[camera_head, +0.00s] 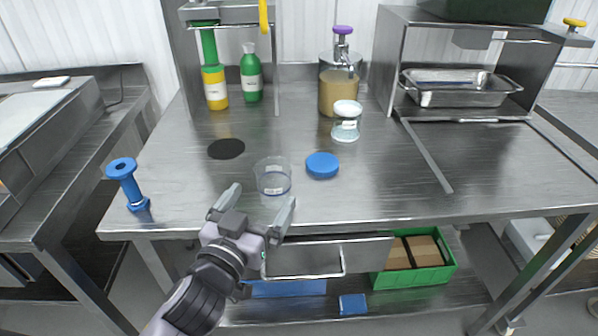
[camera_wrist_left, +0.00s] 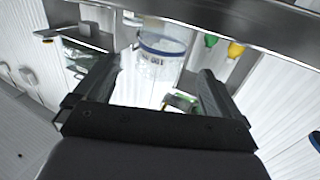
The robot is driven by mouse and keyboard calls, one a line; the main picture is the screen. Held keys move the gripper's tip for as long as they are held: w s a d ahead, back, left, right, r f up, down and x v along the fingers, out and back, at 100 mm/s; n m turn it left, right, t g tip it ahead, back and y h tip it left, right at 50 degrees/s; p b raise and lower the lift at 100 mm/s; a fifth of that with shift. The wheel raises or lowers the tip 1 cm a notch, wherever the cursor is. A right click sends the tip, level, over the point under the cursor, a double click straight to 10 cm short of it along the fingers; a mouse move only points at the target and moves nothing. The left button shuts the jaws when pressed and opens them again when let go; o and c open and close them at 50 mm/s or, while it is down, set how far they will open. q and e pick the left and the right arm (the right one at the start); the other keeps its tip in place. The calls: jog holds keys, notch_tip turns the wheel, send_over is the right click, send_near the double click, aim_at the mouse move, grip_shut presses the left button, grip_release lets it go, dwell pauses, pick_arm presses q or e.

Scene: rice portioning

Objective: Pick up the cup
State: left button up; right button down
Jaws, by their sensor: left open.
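A clear, empty-looking cup (camera_head: 273,180) with a blue line and a small label stands upright near the front edge of the steel table (camera_head: 400,190). It also shows in the left wrist view (camera_wrist_left: 162,48), beyond and between my fingers. My left gripper (camera_head: 263,194) is open at the front edge, its two fingers spread and pointing at the cup. The fingers show on either side in the left wrist view (camera_wrist_left: 160,72), with nothing held between them. Whether a finger touches the cup is not clear. My right gripper is not in view.
A blue lid (camera_head: 322,165) lies right of the cup, and a white-topped jar (camera_head: 346,121) stands behind it. A black disc (camera_head: 226,148) and blue spool-shaped stand (camera_head: 128,183) are left. A pump dispenser (camera_head: 339,88) and bottles (camera_head: 251,75) stand behind. The table's right front is clear.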

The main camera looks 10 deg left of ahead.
aim_at(268, 186)
pick_arm(q)
jog(key=shift+w+d+r, duration=0.15)
jog(key=shift+w+r, duration=0.2)
jog(key=shift+w, duration=0.15)
jog(key=shift+w+d+f+p, duration=0.1)
jog(key=shift+w+p, duration=0.25)
jog(key=shift+w, duration=1.2)
jog(key=shift+w+d+f+p, duration=0.1)
jog(key=shift+w+p, duration=0.2)
jog(key=shift+w, duration=1.25)
jog(key=c, duration=1.1)
